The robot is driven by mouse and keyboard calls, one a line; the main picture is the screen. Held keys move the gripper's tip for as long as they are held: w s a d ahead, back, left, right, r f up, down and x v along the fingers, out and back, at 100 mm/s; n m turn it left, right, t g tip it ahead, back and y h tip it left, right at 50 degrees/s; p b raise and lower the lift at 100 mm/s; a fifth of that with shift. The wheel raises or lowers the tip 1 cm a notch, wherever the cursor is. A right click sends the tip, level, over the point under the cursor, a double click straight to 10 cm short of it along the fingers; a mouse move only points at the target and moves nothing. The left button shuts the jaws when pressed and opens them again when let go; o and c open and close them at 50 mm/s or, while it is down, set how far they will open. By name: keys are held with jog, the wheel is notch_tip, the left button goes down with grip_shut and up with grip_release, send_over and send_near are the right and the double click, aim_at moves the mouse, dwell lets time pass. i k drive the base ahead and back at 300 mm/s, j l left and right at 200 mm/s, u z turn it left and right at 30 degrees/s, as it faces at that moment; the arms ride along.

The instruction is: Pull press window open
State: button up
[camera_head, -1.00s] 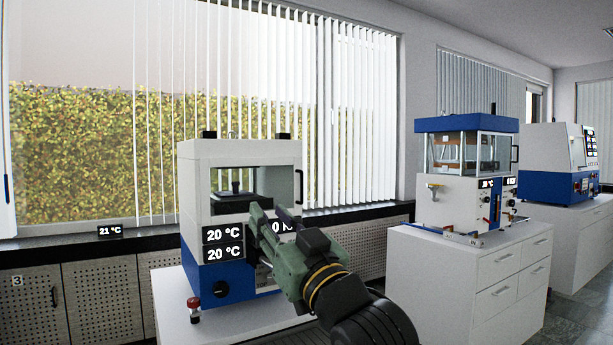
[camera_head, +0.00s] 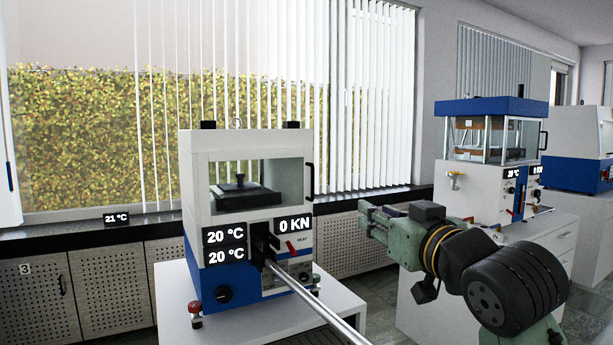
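The near press (camera_head: 196,172) is a white and blue machine on a white cabinet, left of centre. Its press window (camera_head: 225,178) is a clear pane in a white frame and looks closed. A dark handle (camera_head: 310,182) stands upright at the window's right edge. A black plate with a knob shows behind the pane. My gripper (camera_head: 367,219) is green, points left and is right of the press, lower in the picture than the handle. It looks apart from the handle and I see nothing held. Whether its fingers are open or shut is unclear.
A long metal lever (camera_head: 318,306) sticks out from the press front towards me. A red-topped knob (camera_head: 195,312) is at its lower left corner. A second press (camera_head: 490,107) stands on a cabinet at the right. A dark windowsill (camera_head: 60,239) runs behind.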

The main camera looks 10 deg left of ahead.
aim_at(204, 158)
jog(key=i+j, duration=0.55)
jog(key=i, duration=0.3)
